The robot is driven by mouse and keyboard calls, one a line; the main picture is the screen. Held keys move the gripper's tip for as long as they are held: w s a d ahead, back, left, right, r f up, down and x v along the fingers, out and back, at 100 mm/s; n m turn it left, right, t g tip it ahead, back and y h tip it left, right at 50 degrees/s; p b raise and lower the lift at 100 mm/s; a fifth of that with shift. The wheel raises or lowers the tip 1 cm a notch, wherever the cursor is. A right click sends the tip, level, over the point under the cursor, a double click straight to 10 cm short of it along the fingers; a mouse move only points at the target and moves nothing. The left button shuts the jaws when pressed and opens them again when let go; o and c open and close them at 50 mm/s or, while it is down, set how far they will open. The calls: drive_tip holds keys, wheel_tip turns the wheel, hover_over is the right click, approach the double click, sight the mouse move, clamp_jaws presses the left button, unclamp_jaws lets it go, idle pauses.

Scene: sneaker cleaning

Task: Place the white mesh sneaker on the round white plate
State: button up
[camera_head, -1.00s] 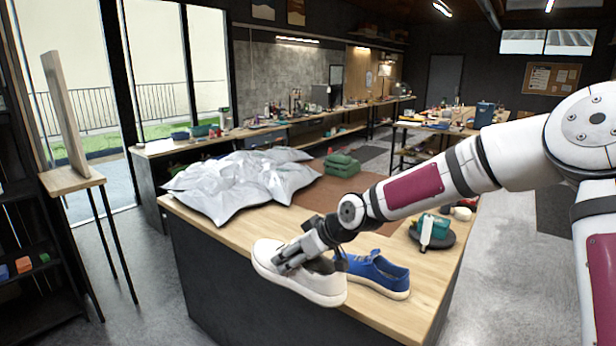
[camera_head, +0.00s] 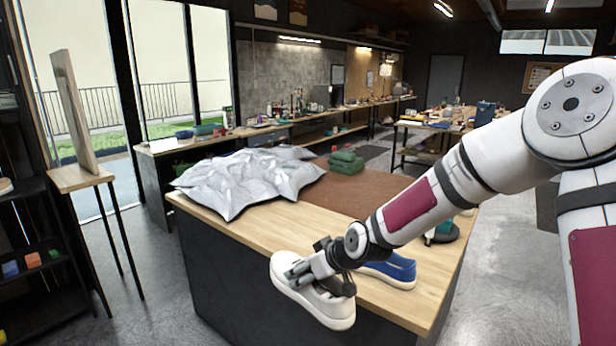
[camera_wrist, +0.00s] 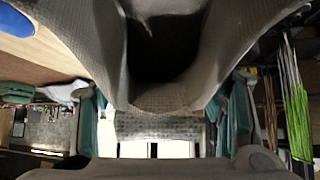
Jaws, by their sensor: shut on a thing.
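The white mesh sneaker (camera_head: 322,308) hangs from my gripper (camera_head: 308,270) at the workbench's front edge. It is tilted with its toe down toward the lower right. My gripper is shut on it near the heel and opening. In the wrist view, the sneaker's grey-looking fabric (camera_wrist: 180,97) and dark opening fill the upper middle, between the teal finger pads of my gripper (camera_wrist: 160,115). I cannot make out the round white plate for certain. A small pale round edge (camera_head: 5,186) shows on the shelf at the far left, cut off by the frame.
A blue shoe (camera_head: 398,271) sits on the wooden workbench (camera_head: 235,222), partly behind my arm. A crumpled silver sheet (camera_head: 245,180) and folded green cloths (camera_head: 346,162) lie farther back.

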sight(339, 291)
drive_tip(key=d+f+m, duration=0.1)
drive_tip(key=d, duration=0.1)
drive_tip(key=d+f+m+t+h, duration=0.1)
drive_tip(key=d+f, duration=0.1)
drive_tip(key=d, duration=0.1)
drive_tip(key=s+d+f+m+h, duration=0.1)
drive_tip(key=d+f, duration=0.1)
drive_tip(key=shift+d+f+m+t+b, duration=0.25)
drive_tip(key=shift+d+m+t+b, duration=0.05)
drive_tip(key=shift+b, duration=0.05)
drive_tip(key=shift+c, duration=0.2)
drive_tip(key=s+d+f+m+h, duration=0.1)
drive_tip(key=d+f+m+h, duration=0.1)
drive_tip(key=d, duration=0.3)
drive_tip(key=s+d+f+m+h, duration=0.1)
drive_tip(key=s+d+m, duration=0.1)
drive_tip(key=d, duration=0.4)
drive_tip(key=shift+d+f+t+h+b, duration=0.25)
drive_tip(key=shift+f+t+h+b, duration=0.05)
drive_tip(key=shift+f+h+b, duration=0.1)
drive_tip(key=shift+s, duration=0.1)
